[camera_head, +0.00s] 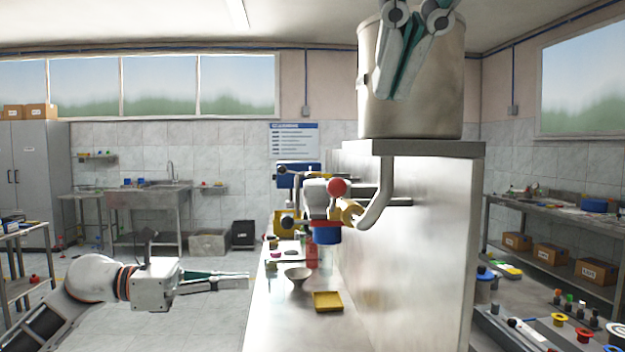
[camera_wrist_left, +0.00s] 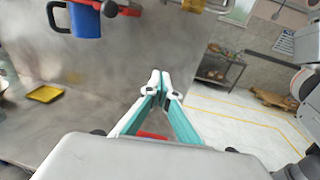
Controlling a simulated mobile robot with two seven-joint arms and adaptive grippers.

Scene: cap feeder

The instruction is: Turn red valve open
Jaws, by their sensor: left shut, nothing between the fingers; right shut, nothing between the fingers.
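A red ball knob (camera_head: 337,187) sits on the white and grey fitting beside the steel panel in the head view. A red bar (camera_head: 326,224) lies below it, above a blue cylinder (camera_head: 327,237). A red bar with a dark knob (camera_wrist_left: 122,9) shows at the top of the left wrist view, by the blue cylinder (camera_wrist_left: 86,22). I cannot tell which red part is the valve's handle. My left gripper (camera_head: 247,277) is shut and empty, left of the bench and apart from the fitting. My right gripper (camera_head: 400,94) is shut and empty before the steel pot.
The steel pot (camera_head: 450,105) stands on a ledge, with a bent pipe (camera_head: 386,190) beneath. A small bowl (camera_head: 298,274) and yellow tray (camera_head: 327,302) lie on the bench (camera_head: 290,330). A curved yellow part (camera_head: 350,211) sits beside the fitting. Open floor lies left.

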